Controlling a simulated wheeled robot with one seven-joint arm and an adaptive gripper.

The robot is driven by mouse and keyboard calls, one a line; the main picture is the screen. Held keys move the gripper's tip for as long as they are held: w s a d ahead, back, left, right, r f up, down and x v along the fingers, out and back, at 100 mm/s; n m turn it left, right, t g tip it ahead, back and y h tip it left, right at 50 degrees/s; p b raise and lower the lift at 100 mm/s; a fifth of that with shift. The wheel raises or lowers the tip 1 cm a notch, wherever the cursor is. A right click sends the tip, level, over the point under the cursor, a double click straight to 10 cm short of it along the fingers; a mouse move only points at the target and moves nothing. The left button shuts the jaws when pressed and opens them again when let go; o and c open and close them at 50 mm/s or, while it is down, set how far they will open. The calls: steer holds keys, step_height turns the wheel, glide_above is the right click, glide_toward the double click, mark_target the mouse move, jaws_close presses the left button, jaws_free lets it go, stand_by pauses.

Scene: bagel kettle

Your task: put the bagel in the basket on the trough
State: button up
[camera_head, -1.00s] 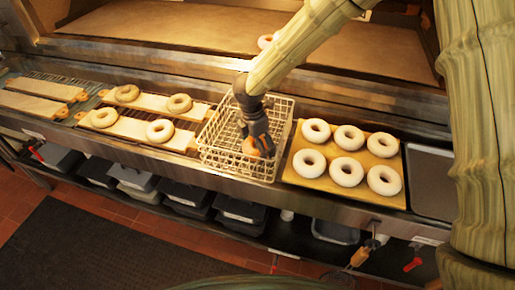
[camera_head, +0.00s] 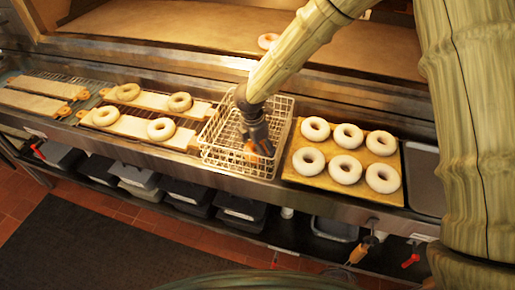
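The wire basket (camera_head: 212,160) stands on the metal trough (camera_head: 150,165), near the middle of the counter. My dark gripper (camera_head: 260,149) points down inside the basket, towards its front right. A brownish piece, seemingly the bagel (camera_head: 250,147), shows low in the basket beside and behind the fingers. Most of it is hidden by the gripper and the wires. I cannot tell whether the fingers still touch it or how far apart they are.
A tray of several pale bagels (camera_head: 346,168) lies right of the basket, with an empty metal tray (camera_head: 424,180) beyond. Boards with bagels (camera_head: 162,129) lie to the left. Bins (camera_head: 240,210) stand below.

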step_height(320, 180, up, 12)
steer(key=a+b, duration=0.1)
steer(key=b, duration=0.1)
steer(key=shift+s+b, duration=0.4)
steer(key=shift+a, duration=0.15)
